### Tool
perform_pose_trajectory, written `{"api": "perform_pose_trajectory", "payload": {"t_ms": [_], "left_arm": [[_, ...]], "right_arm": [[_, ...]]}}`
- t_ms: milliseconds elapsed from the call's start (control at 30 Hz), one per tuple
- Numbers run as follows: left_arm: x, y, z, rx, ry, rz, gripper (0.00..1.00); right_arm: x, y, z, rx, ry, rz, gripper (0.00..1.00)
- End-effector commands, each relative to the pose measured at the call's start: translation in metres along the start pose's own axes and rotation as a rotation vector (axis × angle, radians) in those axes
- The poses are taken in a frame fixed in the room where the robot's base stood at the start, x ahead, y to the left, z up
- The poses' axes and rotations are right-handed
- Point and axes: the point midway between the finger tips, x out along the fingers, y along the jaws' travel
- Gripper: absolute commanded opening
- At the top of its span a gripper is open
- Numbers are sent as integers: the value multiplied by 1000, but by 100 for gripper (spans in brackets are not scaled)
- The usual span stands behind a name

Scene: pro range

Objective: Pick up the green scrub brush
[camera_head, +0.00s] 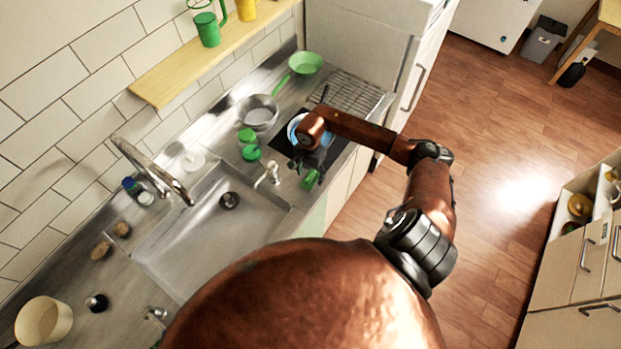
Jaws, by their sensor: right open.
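A small green item (310,179), which looks like the green scrub brush, lies at the front edge of the metal counter, right of the sink. My right gripper (304,168) is open and hangs right over it, close to it. The gripper and wrist hide part of the brush and the counter around it. I cannot tell whether the fingers touch it. My left gripper is not in view.
A metal sink (165,245) with a tap (150,170) lies to the left. Green-lidded jars (249,152), a metal strainer (259,113), a blue bowl (294,128) and a green bowl (305,62) stand behind the gripper. A wooden shelf (200,62) runs along the wall.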

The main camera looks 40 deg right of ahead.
Motion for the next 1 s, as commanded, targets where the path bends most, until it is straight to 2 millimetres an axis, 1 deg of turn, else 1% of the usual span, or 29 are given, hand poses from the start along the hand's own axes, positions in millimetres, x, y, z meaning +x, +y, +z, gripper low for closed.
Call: {"api": "perform_pose_trajectory", "payload": {"t_ms": [33,67,200,300,500,1000], "left_arm": [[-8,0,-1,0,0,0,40],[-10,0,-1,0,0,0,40],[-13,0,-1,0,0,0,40],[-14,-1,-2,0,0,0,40],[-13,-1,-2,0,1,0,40],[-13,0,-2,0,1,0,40]], "right_arm": [[5,0,0,4,-5,1,54],[10,0,-1,4,-6,1,54],[27,0,-2,1,-4,0,54],[32,-1,-2,0,-2,-2,54],[33,-1,-2,0,-1,-2,54],[33,-1,-2,0,-2,-2,19]]}}
